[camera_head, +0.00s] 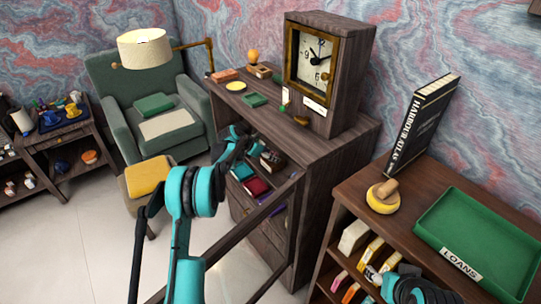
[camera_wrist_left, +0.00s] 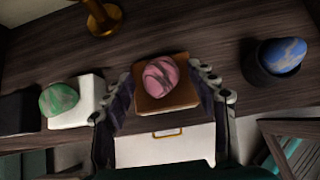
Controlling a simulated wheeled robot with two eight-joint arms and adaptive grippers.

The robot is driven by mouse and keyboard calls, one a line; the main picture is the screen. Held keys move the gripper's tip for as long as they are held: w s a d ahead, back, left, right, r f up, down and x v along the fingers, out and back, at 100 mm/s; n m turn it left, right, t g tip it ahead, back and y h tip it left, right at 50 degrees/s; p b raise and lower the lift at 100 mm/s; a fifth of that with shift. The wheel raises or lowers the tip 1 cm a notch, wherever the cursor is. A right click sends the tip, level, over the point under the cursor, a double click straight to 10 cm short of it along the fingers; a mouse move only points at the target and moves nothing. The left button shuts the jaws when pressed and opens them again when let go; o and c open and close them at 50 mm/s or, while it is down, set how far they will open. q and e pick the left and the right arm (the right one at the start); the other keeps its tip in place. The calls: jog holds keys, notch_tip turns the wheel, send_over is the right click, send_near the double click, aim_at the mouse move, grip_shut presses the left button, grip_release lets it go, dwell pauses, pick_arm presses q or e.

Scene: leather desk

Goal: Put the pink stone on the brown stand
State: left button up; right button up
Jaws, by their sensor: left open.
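In the left wrist view the pink stone (camera_wrist_left: 160,77), with dark veins, rests on the brown stand (camera_wrist_left: 178,103), a small square block on the dark wood surface. My left gripper (camera_wrist_left: 161,74) is open, with one finger on each side of the stone and stand. I cannot tell whether either finger touches them. In the head view my left arm reaches to the dark wooden desk (camera_head: 345,155), and the stone and stand cannot be made out there.
In the left wrist view a green stone (camera_wrist_left: 60,99) sits on a white block (camera_wrist_left: 80,112) at left. A blue stone (camera_wrist_left: 285,54) sits in a dark round holder (camera_wrist_left: 262,77) at right. A brass base (camera_wrist_left: 103,20) stands behind. A large clock (camera_head: 313,60) stands on the desk.

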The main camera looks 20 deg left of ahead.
pick_arm(q)
jog(key=p+v, duration=0.1)
jog(key=v, duration=0.2)
jog(key=shift+a+r, duration=0.15)
jog(key=shift+r, duration=0.05)
jog(key=s+a+b, duration=0.1)
jog(key=s+a, duration=0.6)
jog(key=s, duration=0.2)
jog(key=shift+s+f, duration=0.15)
jog(key=shift+f, duration=0.1)
